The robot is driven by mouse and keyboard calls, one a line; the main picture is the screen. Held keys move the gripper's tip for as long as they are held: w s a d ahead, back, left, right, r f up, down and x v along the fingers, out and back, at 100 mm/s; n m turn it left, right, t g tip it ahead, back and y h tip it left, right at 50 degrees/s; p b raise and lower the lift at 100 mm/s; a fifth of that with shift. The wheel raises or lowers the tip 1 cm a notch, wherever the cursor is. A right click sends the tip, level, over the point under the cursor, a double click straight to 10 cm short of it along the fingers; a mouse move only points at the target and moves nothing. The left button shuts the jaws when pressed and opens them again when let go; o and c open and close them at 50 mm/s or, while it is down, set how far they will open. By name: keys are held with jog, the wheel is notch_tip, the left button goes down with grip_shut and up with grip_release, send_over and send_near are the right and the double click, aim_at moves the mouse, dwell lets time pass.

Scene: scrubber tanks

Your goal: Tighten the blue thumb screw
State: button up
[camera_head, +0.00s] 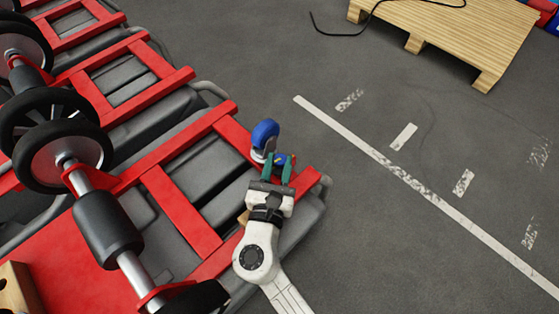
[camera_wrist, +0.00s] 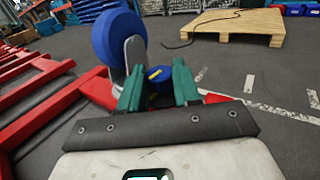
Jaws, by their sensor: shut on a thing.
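The blue thumb screw (camera_wrist: 158,74), with a yellow mark on it, sits between the green fingers of my gripper (camera_wrist: 157,82) in the wrist view. In the head view the blue thumb screw (camera_head: 279,160) is small and partly hidden by the fingers. My gripper (camera_head: 280,168) is shut on it, beside a caster with a blue wheel (camera_head: 265,134) and a grey metal bracket. The wheel (camera_wrist: 118,42) stands close to the left finger in the wrist view. How far the screw is turned in cannot be told.
Red frames (camera_head: 180,212) on dark grey tanks fill the left, with black wheels on a metal axle (camera_head: 67,160). A wooden pallet (camera_head: 450,30) lies at the back right with a black cable. The grey floor on the right, with white painted lines, is clear.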

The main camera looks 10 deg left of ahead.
jog(key=shift+r+h, duration=0.15)
jog(key=shift+h, duration=0.15)
jog(key=shift+w, duration=0.1)
jog(key=o, duration=1.1)
jog(key=shift+c, duration=0.2)
jog(key=shift+f, duration=0.25)
jog(key=shift+y+b, duration=0.4)
jog(key=shift+y, duration=0.2)
jog(key=shift+d+f+n+y+b, duration=0.15)
jog(key=shift+n+y+b, duration=0.35)
jog(key=shift+n+y, duration=0.35)
jog(key=shift+d+r+n+g+y+b, duration=0.15)
jog(key=shift+n+g+y+b, duration=0.25)
jog(key=shift+n+y+b, duration=0.9)
jog(key=shift+d+r+n+g+y+b, duration=0.15)
jog(key=shift+n+g+y, duration=0.45)
jog(key=shift+y, duration=1.35)
